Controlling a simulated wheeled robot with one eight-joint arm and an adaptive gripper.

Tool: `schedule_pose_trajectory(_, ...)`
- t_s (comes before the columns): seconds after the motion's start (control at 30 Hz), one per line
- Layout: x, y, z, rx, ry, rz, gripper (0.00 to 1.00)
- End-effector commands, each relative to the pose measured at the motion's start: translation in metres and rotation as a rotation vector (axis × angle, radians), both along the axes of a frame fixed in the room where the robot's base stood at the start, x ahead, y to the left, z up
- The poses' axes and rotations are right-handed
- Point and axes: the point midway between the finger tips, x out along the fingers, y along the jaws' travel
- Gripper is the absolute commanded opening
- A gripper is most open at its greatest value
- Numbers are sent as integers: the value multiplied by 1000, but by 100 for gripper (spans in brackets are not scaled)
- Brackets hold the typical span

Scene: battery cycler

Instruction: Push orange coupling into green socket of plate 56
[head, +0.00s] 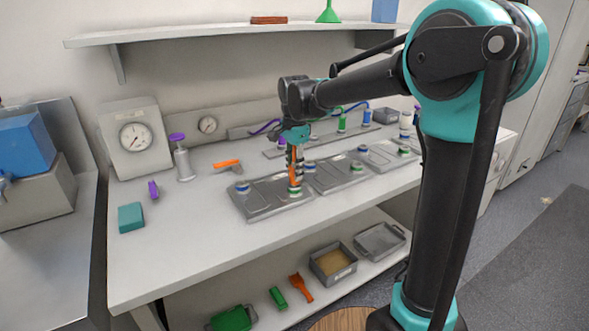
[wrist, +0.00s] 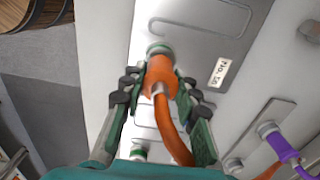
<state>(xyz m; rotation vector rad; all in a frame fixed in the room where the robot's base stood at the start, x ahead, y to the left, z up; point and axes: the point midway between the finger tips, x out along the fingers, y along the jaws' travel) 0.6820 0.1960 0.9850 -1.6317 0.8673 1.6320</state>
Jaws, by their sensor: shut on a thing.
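The orange coupling (wrist: 158,78) is between the fingers of my gripper (wrist: 160,88), which is shut on it. An orange hose (wrist: 172,130) bends away from it. The coupling's far end meets the green-ringed socket (wrist: 160,49) in the wrist view; I cannot tell how deep it sits. The socket is on a grey plate (wrist: 190,20) with a white label (wrist: 219,72), too blurred to read surely. In the head view my gripper (head: 294,170) points down over the near left plate (head: 262,208), with the green socket (head: 295,190) right below the coupling.
A blue-ringed socket (head: 242,187) is on the same plate, to the left. More plates (head: 340,178) lie to the right. Purple, green and blue hoses (head: 342,122) stand on a strip behind. An orange item (head: 228,164) and purple-topped post (head: 180,150) are left.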

Motion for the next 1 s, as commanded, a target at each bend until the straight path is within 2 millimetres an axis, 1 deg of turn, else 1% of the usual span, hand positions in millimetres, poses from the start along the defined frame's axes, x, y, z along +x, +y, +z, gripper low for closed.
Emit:
schedule_pose_trajectory(0.73, 0, 0, -10, 0, 0, 0, 0)
schedule_pose_trajectory(0.93, 0, 0, -10, 0, 0, 0, 0)
schedule_pose_trajectory(0.97, 0, 0, -10, 0, 0, 0, 33)
schedule_pose_trajectory(1.0, 0, 0, -10, 0, 0, 0, 38)
